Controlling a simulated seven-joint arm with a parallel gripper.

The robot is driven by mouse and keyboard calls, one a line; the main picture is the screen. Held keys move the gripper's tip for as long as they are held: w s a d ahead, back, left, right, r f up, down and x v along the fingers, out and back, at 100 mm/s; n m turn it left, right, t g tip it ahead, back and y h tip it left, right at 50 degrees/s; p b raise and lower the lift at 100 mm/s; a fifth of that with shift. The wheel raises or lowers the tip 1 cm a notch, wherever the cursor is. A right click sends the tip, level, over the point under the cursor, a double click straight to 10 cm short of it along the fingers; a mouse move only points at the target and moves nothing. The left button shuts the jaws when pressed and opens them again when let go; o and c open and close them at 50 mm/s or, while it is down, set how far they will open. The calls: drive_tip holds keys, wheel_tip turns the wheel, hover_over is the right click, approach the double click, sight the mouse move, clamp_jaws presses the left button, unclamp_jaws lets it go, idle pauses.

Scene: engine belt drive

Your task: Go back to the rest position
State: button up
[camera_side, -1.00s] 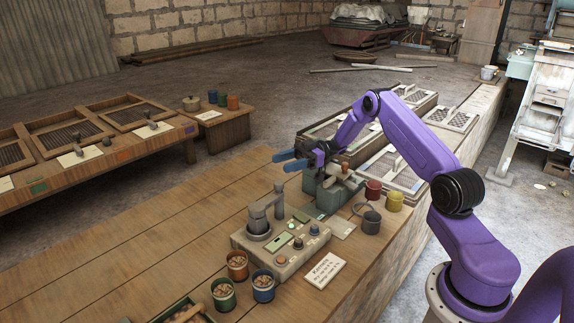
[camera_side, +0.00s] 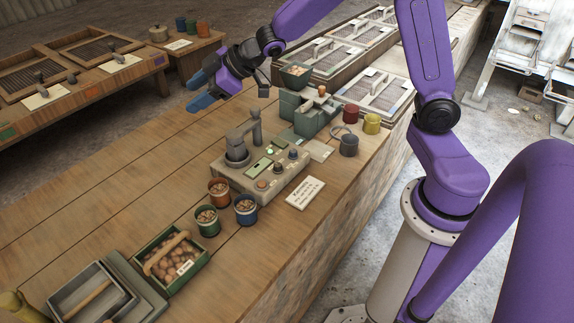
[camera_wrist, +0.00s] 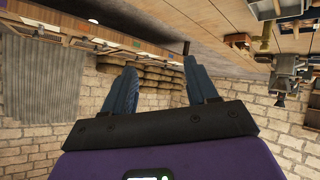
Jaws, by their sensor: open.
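My gripper (camera_side: 196,91) has blue fingers spread apart, with nothing between them. In the side view it hangs in the air above the long wooden bench (camera_side: 110,150), pointing left. It is up and left of the green machine (camera_side: 303,112), which has a hopper (camera_side: 296,76) on top, and does not touch it. The wrist view shows both fingers of my gripper (camera_wrist: 160,70) apart and empty, against a brick wall and a tilted room.
On the bench stand a grey control unit (camera_side: 260,178), a white card (camera_side: 305,193), several small pots (camera_side: 246,210), a green crate (camera_side: 171,257) and a grey tray (camera_side: 92,293). Screened frames (camera_side: 375,92) lie behind. The bench's left stretch is clear.

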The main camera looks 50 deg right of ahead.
drive_tip(key=s+d+f+g+h, duration=0.1)
drive_tip(key=s+d+g+h, duration=0.1)
drive_tip(key=s, duration=1)
drive_tip(key=s+d+f+n+g+h, duration=0.1)
drive_tip(key=s+g, duration=0.3)
drive_tip(key=s, duration=0.8)
drive_tip(key=s+d+f+g+h, duration=0.1)
drive_tip(key=s+d+g+h, duration=0.1)
drive_tip(key=s, duration=1)
drive_tip(key=shift+s+d+f+n+g+h, duration=0.25)
drive_tip(key=shift+d+g+h, duration=0.2)
drive_tip(key=shift+d, duration=0.65)
drive_tip(key=shift+w+r, duration=0.1)
drive_tip(key=shift+r, duration=0.05)
drive_tip(key=shift+c, duration=0.3)
